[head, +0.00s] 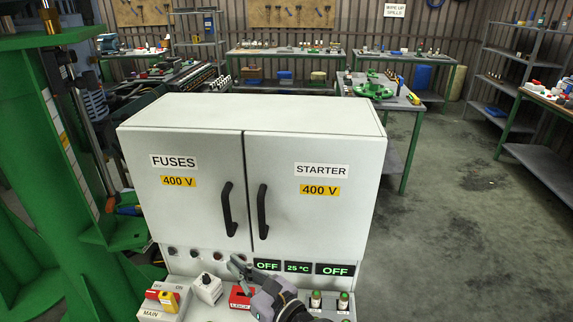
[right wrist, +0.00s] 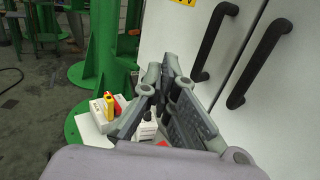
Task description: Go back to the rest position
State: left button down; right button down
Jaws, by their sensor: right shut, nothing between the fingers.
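My right gripper (head: 240,266) is at the bottom middle of the head view, in front of the control panel below the white cabinet (head: 255,105). Its fingers are together and hold nothing. In the right wrist view, the closed fingers (right wrist: 162,80) fill the middle, with the black door handles (right wrist: 212,40) behind them to the right. It partly covers the panel in the head view. Both cabinet doors, labelled FUSES and STARTER, are shut. My left gripper is not in view.
The panel has a red-and-yellow main switch (head: 163,298), a white rotary switch (head: 207,288), a red lock piece (head: 241,298) and green-lit displays (head: 298,267). A green machine frame (head: 35,130) stands close on the left. Floor (head: 455,220) on the right is clear.

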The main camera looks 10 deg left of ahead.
jog(key=w+d+r+m+t+h, duration=0.1)
jog(key=d+r+m+t+h, duration=0.35)
jog(key=d+m, duration=0.7)
jog(key=w+d+r+m+t+h, duration=0.1)
jog(key=w+d+m+t+h, duration=0.1)
jog(key=d+m+t+h, duration=0.7)
jog(key=s+d+f+m+g+h, duration=0.3)
jog(key=d+f+m+g, duration=0.2)
jog(key=d+m, duration=0.3)
jog(key=s+d+f+m+g+h, duration=0.25)
jog(key=d+f+m+g, duration=0.3)
jog(key=d+m, duration=0.3)
jog(key=s+f+m+g+y, duration=0.2)
jog(key=s+f+m+g, duration=0.25)
jog(key=s, duration=0.65)
jog(key=s+f+m+g+y, duration=0.2)
jog(key=s+f+m+g, duration=0.3)
jog(key=s, duration=0.7)
notch_tip(320, 180, down, 29)
jog(key=n+g+b, duration=0.2)
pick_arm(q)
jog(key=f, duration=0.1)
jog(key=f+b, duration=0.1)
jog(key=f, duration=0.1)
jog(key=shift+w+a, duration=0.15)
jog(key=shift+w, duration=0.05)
pick_arm(e)
jog(key=s+d+f, duration=0.3)
jog(key=s+f, duration=1.4)
jog(key=shift+g, duration=0.45)
